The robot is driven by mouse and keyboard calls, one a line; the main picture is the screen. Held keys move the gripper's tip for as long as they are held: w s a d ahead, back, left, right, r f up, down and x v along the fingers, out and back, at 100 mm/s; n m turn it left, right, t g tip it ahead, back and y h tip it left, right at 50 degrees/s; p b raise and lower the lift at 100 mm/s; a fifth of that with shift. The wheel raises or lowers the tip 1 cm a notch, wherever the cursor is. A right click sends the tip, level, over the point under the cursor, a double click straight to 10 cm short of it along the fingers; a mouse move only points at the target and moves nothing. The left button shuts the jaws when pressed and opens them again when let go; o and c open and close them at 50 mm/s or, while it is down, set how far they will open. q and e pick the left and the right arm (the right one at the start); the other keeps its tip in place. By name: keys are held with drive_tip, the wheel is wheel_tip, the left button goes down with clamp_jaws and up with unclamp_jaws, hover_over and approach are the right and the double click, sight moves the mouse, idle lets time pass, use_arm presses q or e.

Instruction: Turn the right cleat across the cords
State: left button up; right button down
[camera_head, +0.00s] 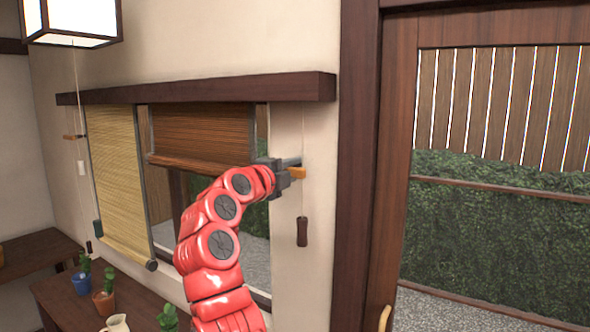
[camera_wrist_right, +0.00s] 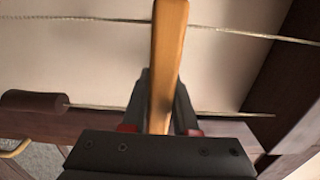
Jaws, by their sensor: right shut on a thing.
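The right cleat (camera_head: 298,173) is a short orange wooden bar on the wall, right of the window. It looks roughly level in the head view. My right gripper (camera_head: 287,167) is shut on it. In the wrist view the cleat (camera_wrist_right: 167,60) stands between the two fingers (camera_wrist_right: 160,105). A pale cord (camera_wrist_right: 250,33) runs crosswise at the cleat's far part. A second cord (camera_wrist_right: 95,106) ends in a dark wooden pull (camera_wrist_right: 32,102) and passes behind the fingers. The pull also hangs below the cleat in the head view (camera_head: 302,231). My left gripper is out of view.
A yellow blind (camera_head: 115,175) and a raised brown blind (camera_head: 200,135) hang under a dark ledge (camera_head: 200,89). A left cleat (camera_head: 73,136) sits on the far wall. Potted cacti (camera_head: 104,300) and a cream jug (camera_head: 117,323) stand low left. A dark door post (camera_head: 355,170) is close right.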

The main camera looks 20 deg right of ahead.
drive_tip(key=shift+f, duration=0.15)
drive_tip(key=c, duration=0.7)
unclamp_jaws()
drive_tip(key=b+v, duration=0.5)
drive_tip(key=v, duration=1.2)
drive_tip(key=shift+s+a, duration=0.15)
drive_tip(key=shift+s, duration=0.05)
drive_tip(key=shift+w, duration=0.1)
